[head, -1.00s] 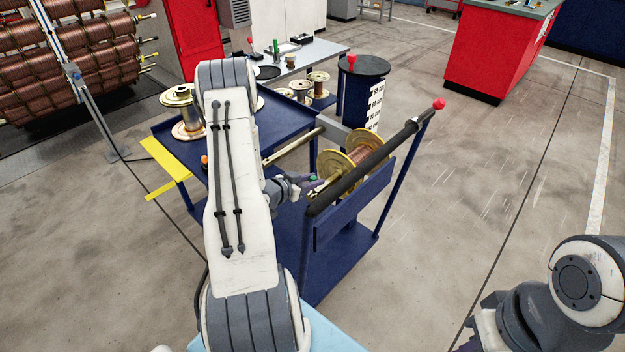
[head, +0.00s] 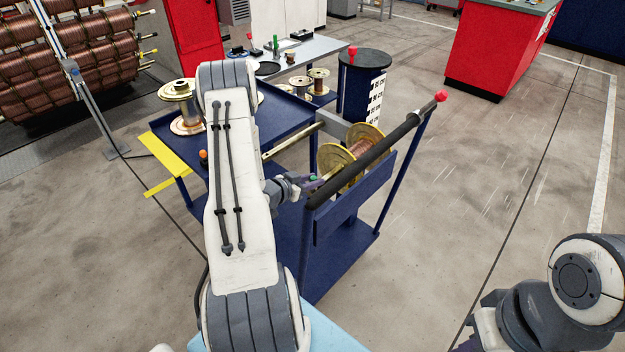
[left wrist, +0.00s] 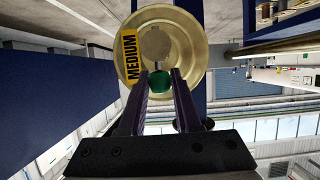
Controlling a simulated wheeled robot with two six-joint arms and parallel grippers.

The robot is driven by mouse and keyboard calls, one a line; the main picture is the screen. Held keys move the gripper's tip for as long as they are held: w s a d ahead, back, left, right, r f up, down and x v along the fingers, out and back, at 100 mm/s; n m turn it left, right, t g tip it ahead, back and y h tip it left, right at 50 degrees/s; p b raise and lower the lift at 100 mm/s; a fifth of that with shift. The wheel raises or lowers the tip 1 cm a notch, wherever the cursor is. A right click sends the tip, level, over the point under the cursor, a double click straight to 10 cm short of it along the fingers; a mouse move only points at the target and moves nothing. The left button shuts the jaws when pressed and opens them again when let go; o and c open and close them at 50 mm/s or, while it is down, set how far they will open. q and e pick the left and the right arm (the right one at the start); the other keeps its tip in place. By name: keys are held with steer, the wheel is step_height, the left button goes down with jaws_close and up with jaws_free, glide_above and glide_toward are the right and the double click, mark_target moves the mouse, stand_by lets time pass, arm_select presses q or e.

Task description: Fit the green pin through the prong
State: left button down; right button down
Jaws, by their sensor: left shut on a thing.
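My left gripper (head: 311,184) is shut on the green pin (left wrist: 160,82), which sits between the dark fingertips in the left wrist view. The pin's green end shows as a tiny spot in the head view. Just beyond it is a brass-coloured spool (head: 337,158) wound with copper wire, with a yellow MEDIUM label on its flange. The prong (left wrist: 155,45) shows as a rounded dull end at the spool's centre, behind and above the pin. Its hole cannot be made out, and I cannot tell whether the pin touches it.
The spool hangs by the blue cart (head: 340,226), whose dark handle bar (head: 375,150) runs close beside my left gripper. Another spool (head: 184,103) stands on the cart's left. A dark drum (head: 364,85) stands behind. The floor to the right is clear.

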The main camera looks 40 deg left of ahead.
arm_select(q)
steer(key=shift+f+b, duration=0.35)
steer(key=shift+f, duration=0.15)
steer(key=c, duration=0.5)
jaws_free()
steer(key=shift+s, duration=0.1)
steer(key=v, duration=1)
steer(key=shift+s+r, duration=0.1)
steer(key=shift+c, duration=0.5)
